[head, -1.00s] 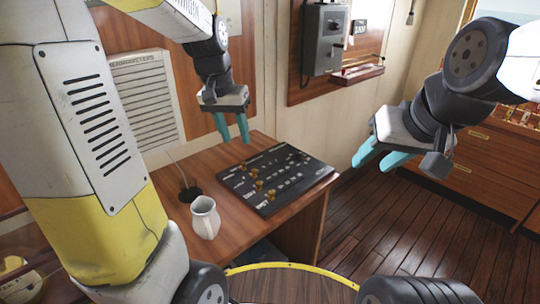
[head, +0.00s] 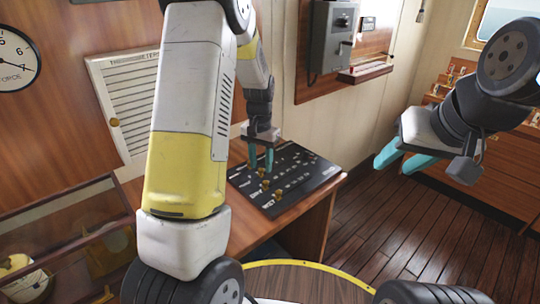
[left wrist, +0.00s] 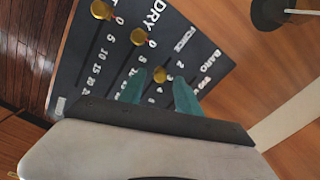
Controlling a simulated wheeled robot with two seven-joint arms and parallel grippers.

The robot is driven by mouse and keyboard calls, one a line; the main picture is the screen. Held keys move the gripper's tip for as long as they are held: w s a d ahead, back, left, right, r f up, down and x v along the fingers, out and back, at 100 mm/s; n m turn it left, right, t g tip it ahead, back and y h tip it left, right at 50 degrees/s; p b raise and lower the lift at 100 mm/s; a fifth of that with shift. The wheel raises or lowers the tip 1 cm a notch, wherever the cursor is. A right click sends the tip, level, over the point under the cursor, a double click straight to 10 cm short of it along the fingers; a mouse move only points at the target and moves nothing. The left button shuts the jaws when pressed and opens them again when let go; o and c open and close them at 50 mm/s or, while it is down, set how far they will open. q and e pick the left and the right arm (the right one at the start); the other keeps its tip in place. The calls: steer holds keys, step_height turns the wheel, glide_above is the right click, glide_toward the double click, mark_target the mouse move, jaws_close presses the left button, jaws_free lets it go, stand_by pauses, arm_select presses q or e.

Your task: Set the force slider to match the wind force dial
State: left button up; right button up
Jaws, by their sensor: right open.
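The wind force dial (head: 12,60) is a white round gauge on the wall at the far left of the head view, cut by the frame edge. Numerals 6 and 7 show, but I cannot read its needle surely. The black slider panel (head: 312,182) lies on the wooden desk. My left gripper (head: 262,170) points down over its left part. In the left wrist view its teal fingers are apart, with a brass knob (left wrist: 160,74) near the FORCE label between the tips. Contact cannot be told. My right gripper (head: 396,162) is open and empty, away from the desk.
Two more brass knobs (left wrist: 101,9) (left wrist: 138,36) sit close by on the panel. A louvred board (head: 118,95) and a grey wall box (head: 333,38) are on the walls. A glass-topped case (head: 75,240) stands at left. The floor at right is clear.

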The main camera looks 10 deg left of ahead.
arm_select(q)
steer(key=shift+f, duration=0.45)
jaws_close()
stand_by(1.1)
